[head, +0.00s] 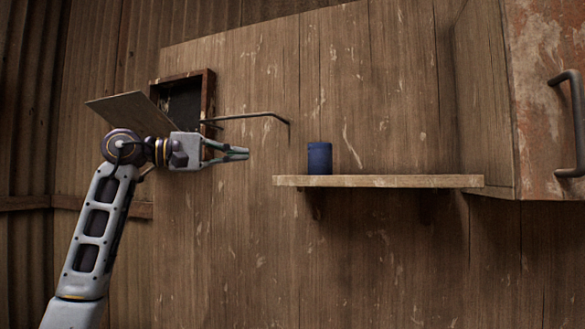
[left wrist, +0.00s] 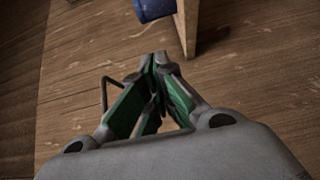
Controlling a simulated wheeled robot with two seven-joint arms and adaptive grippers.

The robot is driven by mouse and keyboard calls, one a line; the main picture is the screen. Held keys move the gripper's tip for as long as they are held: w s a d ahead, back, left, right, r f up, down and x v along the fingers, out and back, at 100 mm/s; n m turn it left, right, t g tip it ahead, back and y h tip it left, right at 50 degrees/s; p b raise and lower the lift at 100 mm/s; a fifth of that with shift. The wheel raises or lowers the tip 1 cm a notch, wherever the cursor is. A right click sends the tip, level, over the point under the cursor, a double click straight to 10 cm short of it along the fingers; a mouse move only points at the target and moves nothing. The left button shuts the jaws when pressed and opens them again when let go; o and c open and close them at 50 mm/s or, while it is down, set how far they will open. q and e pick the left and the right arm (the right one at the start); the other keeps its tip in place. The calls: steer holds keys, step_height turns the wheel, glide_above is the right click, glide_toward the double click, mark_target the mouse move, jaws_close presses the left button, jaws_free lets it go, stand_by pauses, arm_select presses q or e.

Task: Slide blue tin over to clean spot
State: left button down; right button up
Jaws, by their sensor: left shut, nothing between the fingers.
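The blue tin (head: 319,158) stands upright near the left end of a narrow wooden shelf (head: 400,181) in the head view. My left gripper (head: 247,153) is shut and empty. It is left of the tin, at about the tin's height, with a clear gap between them. In the left wrist view the closed fingertips (left wrist: 160,58) point toward the shelf end (left wrist: 187,30), and part of the blue tin (left wrist: 153,9) shows at the top edge. My right gripper is not in view. No mark that sets off a clean spot can be made out on the shelf.
A cabinet with a rusty door and a dark handle (head: 570,120) closes off the shelf's right end. A thin metal rod (head: 255,115) sticks out above my left gripper. A small dark-framed opening (head: 184,102) is behind my wrist. The shelf right of the tin is bare.

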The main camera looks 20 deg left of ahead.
arm_select(q)
steer(key=shift+s+d+p+x, duration=0.3)
steer(key=shift+s+p+x, duration=0.1)
steer(key=shift+x, duration=1.7)
steer(key=shift+s+d+p+x, duration=0.3)
steer(key=shift+p+x, duration=0.15)
steer(key=shift+x, duration=1.7)
steer(key=shift+s+d+p+x, duration=0.25)
steer(key=shift+s+p+x, duration=0.15)
steer(key=shift+x, duration=1.7)
steer(key=shift+d+f, duration=0.1)
steer(key=shift+f, duration=0.05)
steer(key=shift+d, duration=0.25)
steer(key=d, duration=0.4)
steer(key=s+d, duration=0.1)
steer(key=d, duration=0.9)
steer(key=shift+s, duration=0.2)
steer(key=shift+d+p, duration=0.3)
steer(key=shift+d, duration=0.15)
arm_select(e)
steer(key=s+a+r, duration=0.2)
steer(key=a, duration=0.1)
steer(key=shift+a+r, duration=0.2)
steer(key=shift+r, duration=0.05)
